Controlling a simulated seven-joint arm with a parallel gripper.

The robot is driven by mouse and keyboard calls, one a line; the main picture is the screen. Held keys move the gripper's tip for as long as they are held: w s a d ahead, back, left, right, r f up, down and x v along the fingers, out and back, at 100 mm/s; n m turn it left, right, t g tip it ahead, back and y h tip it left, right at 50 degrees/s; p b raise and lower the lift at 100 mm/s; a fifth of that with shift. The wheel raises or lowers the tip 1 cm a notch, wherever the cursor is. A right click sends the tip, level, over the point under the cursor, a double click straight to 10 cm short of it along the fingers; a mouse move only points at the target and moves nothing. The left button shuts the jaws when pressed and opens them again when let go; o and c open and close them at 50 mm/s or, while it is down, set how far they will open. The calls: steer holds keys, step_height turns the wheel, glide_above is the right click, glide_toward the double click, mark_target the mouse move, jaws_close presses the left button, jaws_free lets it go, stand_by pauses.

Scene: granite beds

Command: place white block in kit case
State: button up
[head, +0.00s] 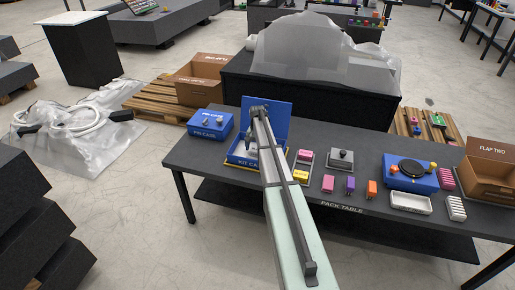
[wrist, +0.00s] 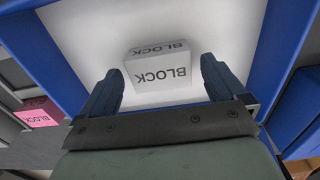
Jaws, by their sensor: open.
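The kit case (head: 240,161) is a blue box with a white inside and a raised blue lid (head: 279,118), left of centre on the pack table. Its blue wall (wrist: 40,55) frames the wrist view. The white block (wrist: 158,76), marked BLOCK, rests on the white floor inside the case. My gripper (wrist: 161,70) is open, with one dark finger on each side of the block and visible gaps between. In the head view my gripper (head: 251,130) is over the case, and my arm hides part of the case and the block.
Pink and yellow blocks (head: 301,176) sit right of the case. A blue pin case (head: 210,124) stands to its left. Pink, purple and orange blocks, a white tray (head: 410,203) and a blue box with a black disc (head: 410,174) lie farther right on the pack table (head: 240,188).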

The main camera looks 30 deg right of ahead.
step_height(320, 180, up, 12)
steer(key=shift+r, duration=0.15)
stand_by(0.6)
stand_by(0.8)
